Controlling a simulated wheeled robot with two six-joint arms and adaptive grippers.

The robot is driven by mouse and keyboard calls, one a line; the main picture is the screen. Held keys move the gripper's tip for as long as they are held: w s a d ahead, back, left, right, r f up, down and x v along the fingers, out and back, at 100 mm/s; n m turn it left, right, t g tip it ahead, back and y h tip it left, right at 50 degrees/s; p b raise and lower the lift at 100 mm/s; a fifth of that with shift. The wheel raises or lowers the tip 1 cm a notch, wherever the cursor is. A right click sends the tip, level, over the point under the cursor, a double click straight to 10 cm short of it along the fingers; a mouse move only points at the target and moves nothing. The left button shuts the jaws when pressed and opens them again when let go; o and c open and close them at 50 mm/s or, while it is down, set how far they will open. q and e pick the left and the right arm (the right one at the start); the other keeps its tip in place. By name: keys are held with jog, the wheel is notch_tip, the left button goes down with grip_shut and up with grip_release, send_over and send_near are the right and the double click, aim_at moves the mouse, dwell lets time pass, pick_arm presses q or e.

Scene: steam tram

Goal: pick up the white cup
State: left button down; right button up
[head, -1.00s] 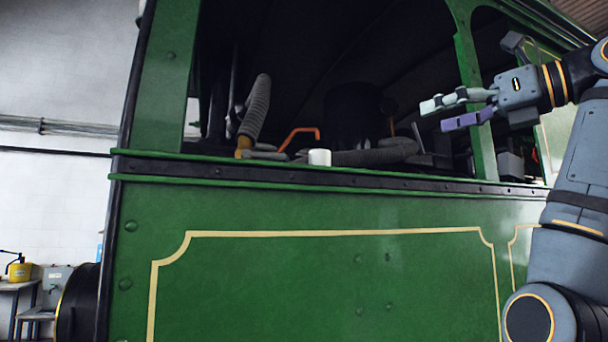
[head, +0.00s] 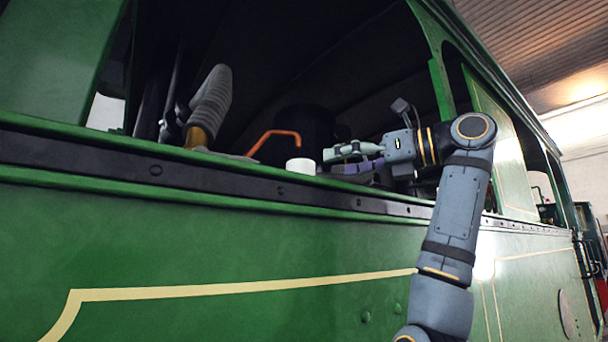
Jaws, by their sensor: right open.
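A small gap shows between the fingertips and the cup. My left gripper is not in view.
The tram's window sill (head: 110,151) runs across the view above the green side panel. A grey ribbed hose (head: 211,105) and an orange bent rod (head: 268,138) are behind the sill, left of the cup. A green window post (head: 440,90) rises behind my right arm.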

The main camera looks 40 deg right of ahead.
aim_at(313, 172)
jog(key=x, duration=0.4)
jog(key=shift+w+d+f, duration=0.25)
jog(key=shift+d, duration=0.05)
jog(key=shift+p+x, duration=0.65)
jog(key=shift+x, duration=0.35)
jog(key=p+x, duration=0.1)
jog(key=x, duration=0.2)
jog(key=shift+a, duration=0.1)
jog(key=shift+w+f, duration=0.1)
jog(key=shift+w, duration=0.2)
jog(key=shift+s, duration=0.4)
jog(key=c, duration=0.6)
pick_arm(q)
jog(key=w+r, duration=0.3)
pick_arm(e)
jog(key=shift+w, duration=0.2)
jog(key=c, duration=0.8)
